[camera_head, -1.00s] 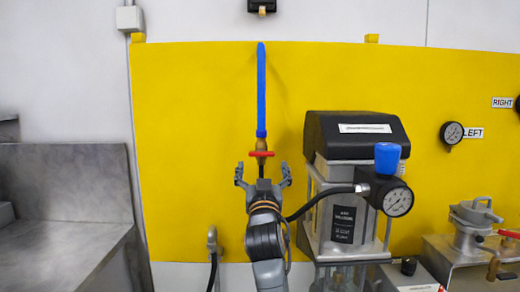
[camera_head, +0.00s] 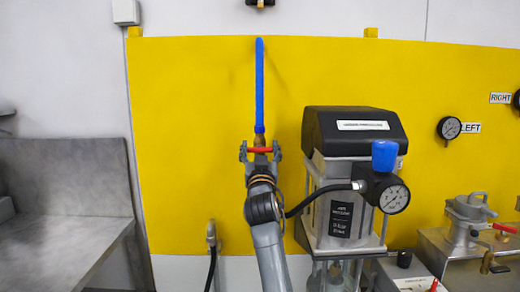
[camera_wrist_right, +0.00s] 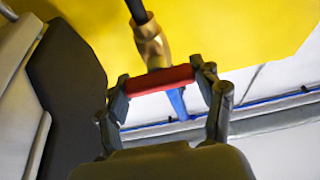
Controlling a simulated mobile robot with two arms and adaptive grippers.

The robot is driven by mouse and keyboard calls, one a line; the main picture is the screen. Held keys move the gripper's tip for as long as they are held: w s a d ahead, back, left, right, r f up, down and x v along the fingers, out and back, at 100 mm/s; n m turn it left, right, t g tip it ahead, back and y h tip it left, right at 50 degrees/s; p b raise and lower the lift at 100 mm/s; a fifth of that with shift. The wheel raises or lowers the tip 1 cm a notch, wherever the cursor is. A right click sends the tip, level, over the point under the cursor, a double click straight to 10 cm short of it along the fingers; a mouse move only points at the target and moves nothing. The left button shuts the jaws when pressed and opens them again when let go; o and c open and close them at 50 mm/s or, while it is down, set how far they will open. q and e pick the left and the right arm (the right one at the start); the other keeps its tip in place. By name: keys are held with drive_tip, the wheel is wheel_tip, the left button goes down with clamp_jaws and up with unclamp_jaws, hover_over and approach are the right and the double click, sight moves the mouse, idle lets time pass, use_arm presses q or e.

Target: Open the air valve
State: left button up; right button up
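The air valve is a brass fitting (camera_head: 259,139) with a red handle (camera_head: 263,150), below a blue pipe (camera_head: 259,85) on the yellow wall panel. In the right wrist view the red handle (camera_wrist_right: 158,80) lies crosswise in front of the brass body (camera_wrist_right: 150,42). My right gripper (camera_head: 260,152) has one finger at each end of the handle. In the right wrist view both fingertips of the gripper (camera_wrist_right: 161,85) appear to touch the handle's ends, closed on it. My left gripper is not in view.
A pump unit with a black top (camera_head: 355,130), a blue knob (camera_head: 385,155) and a gauge (camera_head: 394,199) stands close to the right of my arm. A hose fitting (camera_head: 211,235) is low on the left. A grey metal bench (camera_head: 70,225) stands at the far left.

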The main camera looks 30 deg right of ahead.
drive_tip(key=shift+c, duration=1.1)
drive_tip(key=shift+r+n+y+p, duration=0.15)
drive_tip(key=shift+n+y+p, duration=0.25)
drive_tip(key=shift+n+p, duration=0.4)
drive_tip(key=n+y+p, duration=0.2)
drive_tip(key=n+p, duration=0.4)
drive_tip(key=n+y+p, duration=0.3)
drive_tip(key=n+p, duration=0.3)
drive_tip(key=n+y+p, duration=0.2)
drive_tip(key=n+p, duration=0.3)
drive_tip(key=p, duration=0.2)
drive_tip(key=shift+w+a+n, duration=0.1)
drive_tip(key=shift+a+n, duration=0.05)
drive_tip(key=shift+n, duration=0.25)
drive_tip(key=shift+f+n+g+y+p, duration=0.2)
drive_tip(key=shift+n+g+y+p, duration=0.25)
drive_tip(key=shift+n+p, duration=0.25)
drive_tip(key=shift+f+n+g+p, duration=0.2)
drive_tip(key=shift+n+g+p, duration=0.2)
drive_tip(key=shift+n, duration=0.4)
drive_tip(key=o, duration=1.2)
drive_tip(key=shift+c, duration=0.2)
